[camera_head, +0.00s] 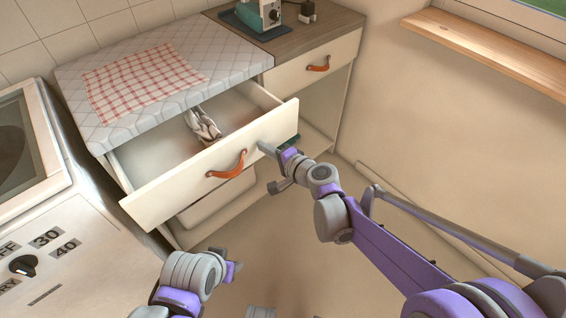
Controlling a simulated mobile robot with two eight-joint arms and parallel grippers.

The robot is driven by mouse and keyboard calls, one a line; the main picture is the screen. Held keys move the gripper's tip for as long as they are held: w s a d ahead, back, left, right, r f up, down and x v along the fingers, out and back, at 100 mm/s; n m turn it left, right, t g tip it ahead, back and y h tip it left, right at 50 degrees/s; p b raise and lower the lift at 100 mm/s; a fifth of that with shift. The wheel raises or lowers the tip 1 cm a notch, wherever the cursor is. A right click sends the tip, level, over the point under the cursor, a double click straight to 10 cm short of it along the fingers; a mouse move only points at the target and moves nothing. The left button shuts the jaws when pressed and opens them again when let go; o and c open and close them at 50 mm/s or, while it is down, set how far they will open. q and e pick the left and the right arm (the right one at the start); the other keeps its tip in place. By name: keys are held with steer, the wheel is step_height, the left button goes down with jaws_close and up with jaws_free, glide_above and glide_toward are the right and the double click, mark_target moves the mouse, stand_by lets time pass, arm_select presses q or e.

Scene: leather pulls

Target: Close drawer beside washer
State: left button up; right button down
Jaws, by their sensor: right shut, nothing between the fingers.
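The cream drawer (205,172) beside the washer (60,215) stands pulled out from under the patterned countertop. My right gripper (264,148) is shut and empty at the right part of the drawer front, to the right of the pull. I cannot tell whether its tip touches the front. My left gripper (234,268) is low in front of the drawer, apart from it; its fingers are too small and turned to read.
A red checked cloth (140,80) lies on the countertop (225,62). A second, closed drawer (312,66) with an orange pull is at the back right, under a wooden top holding a teal machine (258,14). A wooden sill (500,50) juts from the right wall. The floor in front is clear.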

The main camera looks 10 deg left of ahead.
steer(key=w+a, duration=0.3)
steer(key=a, duration=0.1)
steer(key=w+a, duration=0.4)
steer(key=a, duration=0.1)
steer(key=w+a+p, duration=0.1)
steer(key=w+a, duration=0.3)
steer(key=shift+a, duration=0.35)
arm_select(q)
steer(key=shift+s+d+r, duration=0.15)
steer(key=shift+r, duration=0.5)
arm_select(e)
steer(key=shift+r, duration=0.15)
steer(key=shift+r, duration=0.1)
steer(key=shift+s, duration=0.15)
